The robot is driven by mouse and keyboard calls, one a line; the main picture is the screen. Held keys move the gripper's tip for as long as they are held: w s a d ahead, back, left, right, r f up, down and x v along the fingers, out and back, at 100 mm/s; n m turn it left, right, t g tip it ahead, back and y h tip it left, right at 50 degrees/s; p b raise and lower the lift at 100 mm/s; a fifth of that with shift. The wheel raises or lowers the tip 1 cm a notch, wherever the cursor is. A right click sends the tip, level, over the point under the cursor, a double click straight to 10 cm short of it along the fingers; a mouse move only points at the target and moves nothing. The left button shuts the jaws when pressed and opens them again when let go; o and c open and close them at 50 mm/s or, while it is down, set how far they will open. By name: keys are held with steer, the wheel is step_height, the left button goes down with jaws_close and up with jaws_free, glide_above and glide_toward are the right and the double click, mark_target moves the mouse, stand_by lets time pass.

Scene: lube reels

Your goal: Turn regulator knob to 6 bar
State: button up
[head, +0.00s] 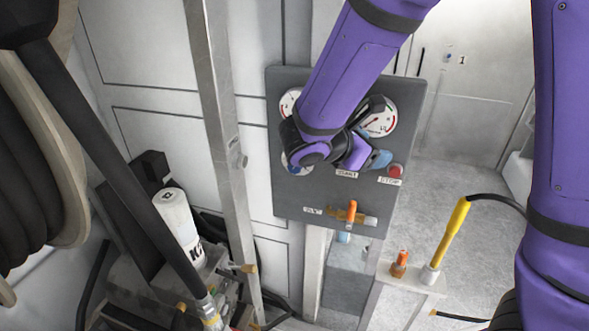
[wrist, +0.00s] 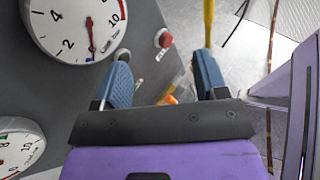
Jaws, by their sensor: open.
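The regulator knob is not clearly identifiable. A blue round part (head: 297,167) on the grey panel, partly hidden behind my arm, may be it. My gripper (head: 374,160) is in front of the panel's right half, near the red button and below the right gauge. In the wrist view my gripper (wrist: 163,80) is open, its two blue fingers apart with nothing held between them. The right gauge (head: 380,116) also shows in the wrist view (wrist: 75,25), its red needle pointing down near the low end. The left gauge (head: 288,103) is partly covered by my arm.
A red button (head: 396,171) sits at the panel's right edge; it also shows in the wrist view (wrist: 163,38). An orange-handled valve (head: 352,212) is low on the grey panel (head: 290,205). A metal post (head: 222,130) stands left. A yellow-handled tool (head: 450,234) stands right.

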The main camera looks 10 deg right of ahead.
steer(key=w+a+f+n+t, duration=0.5)
steer(key=a+f+n+t, duration=0.15)
steer(key=a+n, duration=0.3)
steer(key=n+t+y, duration=0.4)
steer(key=n+t, duration=0.1)
steer(key=n, duration=0.1)
glide_toward(294, 170)
steer(key=shift+g, duration=0.25)
steer(key=x, duration=1)
steer(key=shift+w+r, duration=0.2)
steer(key=shift+w, duration=0.05)
steer(key=shift+d, duration=0.1)
steer(key=c, duration=0.9)
